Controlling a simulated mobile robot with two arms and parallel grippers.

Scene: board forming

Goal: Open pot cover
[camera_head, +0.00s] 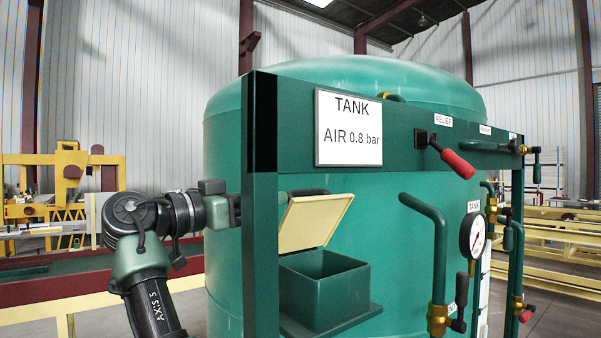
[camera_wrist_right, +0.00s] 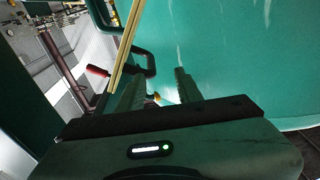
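The pot (camera_head: 322,298) is a green square box on a ledge at the front of the tank. Its beige cover (camera_head: 315,224) stands tilted up above the box, so the open top shows. A black handle (camera_head: 310,192) is at the cover's upper edge. My arm enters from the left in the head view, and its gripper is partly hidden behind the green post. The right wrist view shows my right gripper (camera_wrist_right: 157,82) with its fingers apart. The cover (camera_wrist_right: 127,45) appears edge-on by the left finger, and the black handle (camera_wrist_right: 150,62) lies just beyond; contact is unclear. My other gripper is not seen.
The green post (camera_head: 261,220) and crossbar (camera_head: 290,125) frame the pot closely. A red-handled relief valve (camera_head: 455,160), pipe (camera_head: 438,235) and gauge (camera_head: 475,234) stand to the right. The large green tank (camera_head: 410,185) is behind.

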